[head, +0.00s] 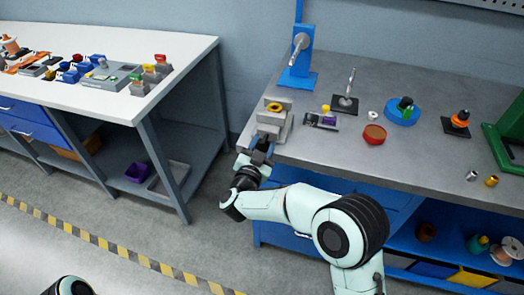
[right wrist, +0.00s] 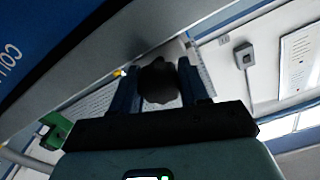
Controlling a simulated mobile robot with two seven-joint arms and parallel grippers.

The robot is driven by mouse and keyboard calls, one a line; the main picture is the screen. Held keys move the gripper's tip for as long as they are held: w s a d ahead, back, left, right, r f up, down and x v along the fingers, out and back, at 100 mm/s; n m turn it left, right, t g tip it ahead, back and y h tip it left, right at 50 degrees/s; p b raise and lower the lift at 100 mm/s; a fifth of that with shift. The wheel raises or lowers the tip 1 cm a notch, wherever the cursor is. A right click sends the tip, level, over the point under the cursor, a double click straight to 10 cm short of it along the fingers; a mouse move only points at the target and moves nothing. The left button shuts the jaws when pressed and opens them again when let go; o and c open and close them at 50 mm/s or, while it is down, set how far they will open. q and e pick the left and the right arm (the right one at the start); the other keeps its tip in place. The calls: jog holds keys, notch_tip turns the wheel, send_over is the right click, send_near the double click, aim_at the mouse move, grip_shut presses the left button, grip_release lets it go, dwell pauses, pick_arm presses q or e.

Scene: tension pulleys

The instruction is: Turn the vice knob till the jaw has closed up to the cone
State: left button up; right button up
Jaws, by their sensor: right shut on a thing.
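The grey vice (head: 284,119) stands at the left front corner of the grey workbench. The gap between jaw and cone is too small to judge. My right gripper (head: 260,150) is at the front side of the vice, shut on the dark vice knob. In the right wrist view the black lobed knob (right wrist: 158,82) sits between the two fingers. In the head view the knob is mostly hidden by the gripper. My left gripper is out of view.
On the grey workbench (head: 330,150) are a blue stand (head: 299,65), a red round dish (head: 374,134), a blue round dish (head: 401,115) and several small parts right of the vice. A white table (head: 60,100) stands at the left, with open floor between.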

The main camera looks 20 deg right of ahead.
dwell(0.3)
jog(key=o, duration=1.1)
jog(key=shift+c, duration=0.2)
jog(key=shift+s+a, duration=0.1)
jog(key=v, duration=1.3)
jog(key=shift+s, duration=0.1)
